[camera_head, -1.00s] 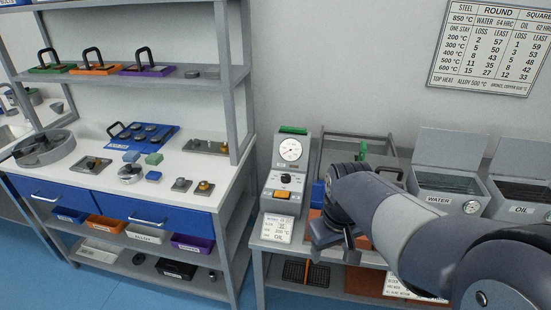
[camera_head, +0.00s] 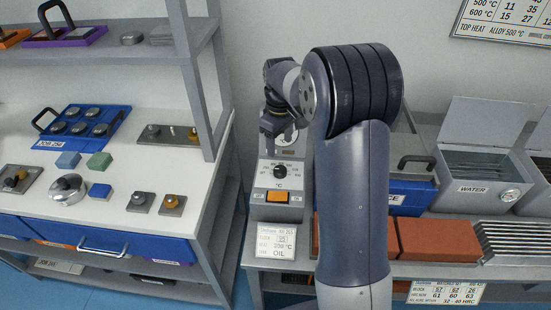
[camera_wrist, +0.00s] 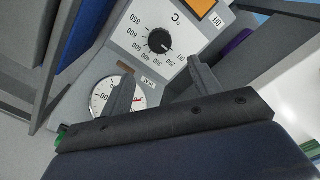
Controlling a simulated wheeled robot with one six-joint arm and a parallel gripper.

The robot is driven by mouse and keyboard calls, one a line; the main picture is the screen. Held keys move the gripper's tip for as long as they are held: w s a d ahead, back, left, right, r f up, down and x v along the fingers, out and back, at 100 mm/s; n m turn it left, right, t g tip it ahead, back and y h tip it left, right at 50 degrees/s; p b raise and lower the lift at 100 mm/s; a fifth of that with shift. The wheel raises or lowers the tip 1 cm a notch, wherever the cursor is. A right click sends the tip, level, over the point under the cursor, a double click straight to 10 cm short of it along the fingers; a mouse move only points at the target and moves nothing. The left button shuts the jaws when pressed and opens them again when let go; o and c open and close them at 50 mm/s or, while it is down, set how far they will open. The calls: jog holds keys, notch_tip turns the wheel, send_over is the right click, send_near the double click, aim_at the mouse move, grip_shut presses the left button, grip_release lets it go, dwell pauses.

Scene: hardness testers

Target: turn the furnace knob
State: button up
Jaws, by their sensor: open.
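The furnace control box (camera_head: 300,180) stands left of the blue furnace. Its black round knob (camera_head: 279,175) sits in a ring of temperature marks, above an orange switch (camera_head: 278,197). In the wrist view the knob (camera_wrist: 160,41) shows whole, with OFF and numbers up to 850 around it. Its pale mark seems to lean toward OFF. My gripper (camera_wrist: 162,70) is open and empty; its two fingers appear on either side below the knob, and I see no contact.
The furnace (camera_head: 412,195) with a black handle is right of the box. Orange-brown bricks (camera_head: 428,239) and a ribbed metal block (camera_head: 514,240) lie in front. The WATER tank (camera_head: 482,165) stands farther right.

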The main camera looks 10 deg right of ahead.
aim_at(280, 169)
notch_tip(280, 169, down, 10)
jog(key=shift+s+b, duration=0.1)
jog(key=shift+b, duration=0.2)
jog(key=shift+c, duration=0.5)
jog(key=c, duration=0.9)
